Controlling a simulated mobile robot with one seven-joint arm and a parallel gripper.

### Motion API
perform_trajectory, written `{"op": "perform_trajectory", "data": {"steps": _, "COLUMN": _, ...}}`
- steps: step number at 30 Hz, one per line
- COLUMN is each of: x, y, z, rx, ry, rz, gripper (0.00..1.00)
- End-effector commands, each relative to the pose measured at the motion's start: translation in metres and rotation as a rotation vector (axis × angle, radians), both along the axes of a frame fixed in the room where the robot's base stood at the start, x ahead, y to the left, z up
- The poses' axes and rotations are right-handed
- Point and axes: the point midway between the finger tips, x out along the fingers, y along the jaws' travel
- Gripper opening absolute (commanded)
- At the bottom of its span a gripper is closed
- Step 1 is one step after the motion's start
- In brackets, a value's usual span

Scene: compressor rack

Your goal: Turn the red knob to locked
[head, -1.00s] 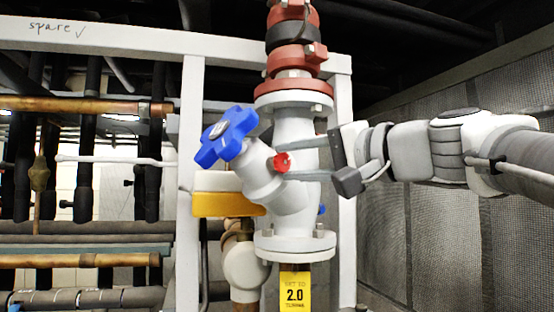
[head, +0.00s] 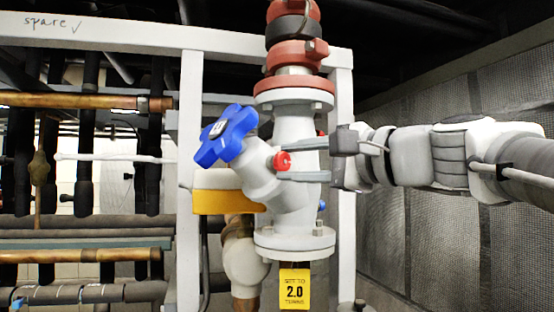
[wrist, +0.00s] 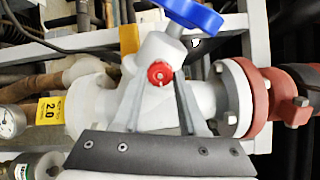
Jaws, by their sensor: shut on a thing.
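The red knob (head: 283,161) is small and sits on the side of a white valve body (head: 295,212). In the wrist view the red knob (wrist: 160,73) faces me with a small pale spot at its centre. My gripper (head: 284,160) reaches in from the right, its two grey fingers one above and one below the knob. In the wrist view my gripper (wrist: 160,78) has a finger on each side of the knob, shut on it. I see no locked mark, and cannot read the knob's setting.
A blue handwheel (head: 225,135) stands out at the upper left of the knob. A yellow tag (head: 294,290) reading 2.0 hangs below the lower flange. A pale frame post (head: 190,110) stands to the left. A mesh wall (head: 440,240) is at the right.

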Motion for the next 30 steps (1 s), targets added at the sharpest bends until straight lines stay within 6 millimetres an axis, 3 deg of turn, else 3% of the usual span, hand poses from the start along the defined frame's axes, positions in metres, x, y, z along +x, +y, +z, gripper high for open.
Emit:
{"op": "perform_trajectory", "data": {"steps": 11, "x": 0.0001, "y": -0.0003, "z": -0.0002, "rx": 0.004, "ry": 0.004, "rz": -0.001, "gripper": 0.0}}
{"op": "perform_trajectory", "data": {"steps": 12, "x": 0.0001, "y": -0.0003, "z": -0.0002, "rx": 0.004, "ry": 0.004, "rz": 0.0, "gripper": 0.45}}
{"op": "perform_trajectory", "data": {"steps": 17, "x": 0.0002, "y": -0.0002, "z": -0.0002, "rx": 0.004, "ry": 0.004, "rz": 0.0, "gripper": 0.72}}
{"op": "perform_trajectory", "data": {"steps": 30, "x": -0.0095, "y": -0.0097, "z": 0.0, "rx": 0.003, "ry": 0.001, "rz": -0.001, "gripper": 0.72}}
